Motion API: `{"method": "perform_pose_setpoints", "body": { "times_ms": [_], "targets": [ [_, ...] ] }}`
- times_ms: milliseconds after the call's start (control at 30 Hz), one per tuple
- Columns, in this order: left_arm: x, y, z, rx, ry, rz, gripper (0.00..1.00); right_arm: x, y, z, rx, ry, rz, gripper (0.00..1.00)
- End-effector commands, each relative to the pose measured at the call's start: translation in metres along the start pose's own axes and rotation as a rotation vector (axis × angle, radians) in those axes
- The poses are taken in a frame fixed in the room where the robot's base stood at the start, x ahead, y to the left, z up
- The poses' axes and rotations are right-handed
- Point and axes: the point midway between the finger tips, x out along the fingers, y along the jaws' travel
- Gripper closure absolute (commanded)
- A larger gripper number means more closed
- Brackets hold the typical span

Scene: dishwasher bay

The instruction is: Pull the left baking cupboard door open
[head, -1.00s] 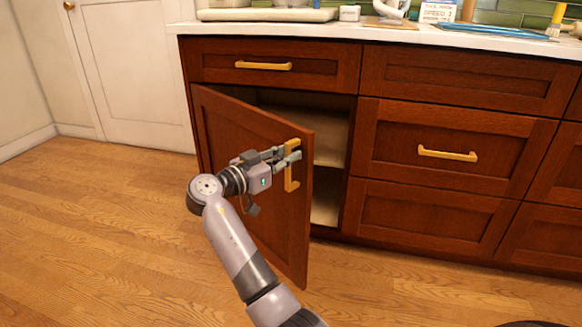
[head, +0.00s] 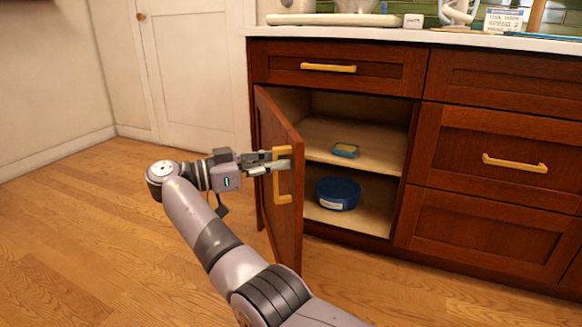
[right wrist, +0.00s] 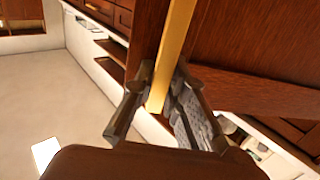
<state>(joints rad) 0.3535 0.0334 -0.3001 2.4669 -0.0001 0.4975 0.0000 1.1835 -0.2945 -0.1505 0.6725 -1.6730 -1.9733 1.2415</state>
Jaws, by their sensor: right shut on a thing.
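The left cupboard door (head: 281,215) is dark red-brown wood and stands well open, swung out from the cabinet toward the left. Its gold vertical bar handle (head: 284,196) is on the free edge. My right gripper (head: 283,161) is shut on the handle near its upper part. In the right wrist view the gold handle (right wrist: 174,55) runs between the two fingers (right wrist: 160,95), with the door's panel beside it. My left gripper is not in view.
Inside the open cupboard, a small blue-and-yellow item (head: 345,150) lies on the shelf and a round blue container (head: 338,193) stands below. Drawers with a gold handle (head: 515,163) are at right. Wooden floor (head: 90,240) is clear at left.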

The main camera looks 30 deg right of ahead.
Motion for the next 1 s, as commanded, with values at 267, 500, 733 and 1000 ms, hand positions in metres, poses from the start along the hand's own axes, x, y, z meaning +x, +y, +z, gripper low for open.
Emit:
{"method": "perform_pose_setpoints", "body": {
  "times_ms": [267, 500, 733, 1000],
  "targets": [
    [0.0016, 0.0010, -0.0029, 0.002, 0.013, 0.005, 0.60, -0.0110, -0.0019, 0.0006, 0.001, 0.000, -0.001, 1.00],
    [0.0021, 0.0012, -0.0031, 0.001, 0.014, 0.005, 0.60, -0.0116, -0.0020, 0.0006, 0.001, -0.001, -0.002, 1.00],
    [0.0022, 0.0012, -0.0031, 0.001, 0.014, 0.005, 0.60, -0.0114, -0.0021, 0.0008, 0.000, -0.001, -0.002, 0.81],
    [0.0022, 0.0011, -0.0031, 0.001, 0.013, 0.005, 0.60, -0.0111, -0.0022, 0.0005, -0.001, -0.001, -0.002, 0.67]
  ]
}}
